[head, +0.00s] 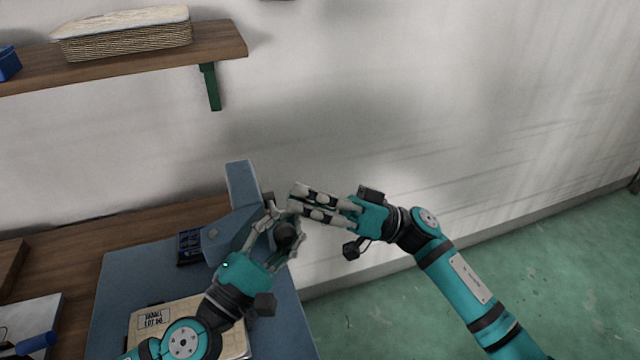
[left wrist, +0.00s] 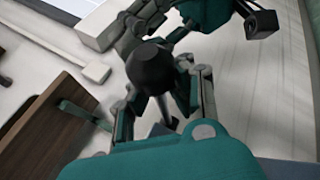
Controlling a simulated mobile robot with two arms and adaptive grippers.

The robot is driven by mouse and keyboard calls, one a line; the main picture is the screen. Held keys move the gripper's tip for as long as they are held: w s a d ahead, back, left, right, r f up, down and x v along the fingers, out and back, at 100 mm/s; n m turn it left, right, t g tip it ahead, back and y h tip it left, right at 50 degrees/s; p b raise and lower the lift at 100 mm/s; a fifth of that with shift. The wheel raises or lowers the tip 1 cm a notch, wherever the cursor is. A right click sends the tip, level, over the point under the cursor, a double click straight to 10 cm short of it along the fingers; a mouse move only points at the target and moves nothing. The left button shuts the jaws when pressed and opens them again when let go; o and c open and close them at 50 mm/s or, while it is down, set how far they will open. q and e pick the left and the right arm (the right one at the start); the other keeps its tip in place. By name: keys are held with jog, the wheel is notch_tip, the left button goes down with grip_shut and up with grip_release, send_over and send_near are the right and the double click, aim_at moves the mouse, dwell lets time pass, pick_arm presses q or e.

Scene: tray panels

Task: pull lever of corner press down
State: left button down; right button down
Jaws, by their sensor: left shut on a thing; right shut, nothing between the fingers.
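The corner press (head: 240,195) is a blue-grey upright frame near the right edge of the bench. Its lever ends in a black ball knob (head: 287,235), which shows large in the left wrist view (left wrist: 152,68) with a thin rod below it. My left gripper (head: 283,224) is shut on the knob, its fingers on either side of it. My right gripper (head: 296,200) is shut and empty, its fingertips just above the left gripper and close to the press. Most of the lever rod is hidden in the head view.
A box labelled as panels (head: 180,325) lies on the blue mat (head: 125,280). A small dark tray (head: 189,247) stands left of the press. A shelf (head: 120,60) with a wicker basket (head: 125,38) hangs above. The green floor at right is clear.

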pick_arm(q)
jog(key=shift+f, duration=0.35)
pick_arm(e)
jog(key=shift+s+f, duration=0.25)
jog(key=shift+f, duration=0.3)
jog(key=shift+s+f, duration=0.4)
jog(key=shift+f, duration=0.4)
pick_arm(q)
jog(key=c, duration=1.5)
grip_release()
jog(key=shift+s+a+r, duration=0.15)
jog(key=shift+a+r, duration=0.1)
jog(key=o, duration=0.5)
jog(key=shift+a+r, duration=0.1)
jog(key=shift+o, duration=0.2)
pick_arm(e)
jog(key=shift+s+a+r, duration=0.1)
jog(key=shift+s+a, duration=0.15)
jog(key=shift+a, duration=0.1)
pick_arm(q)
jog(key=shift+s, duration=0.1)
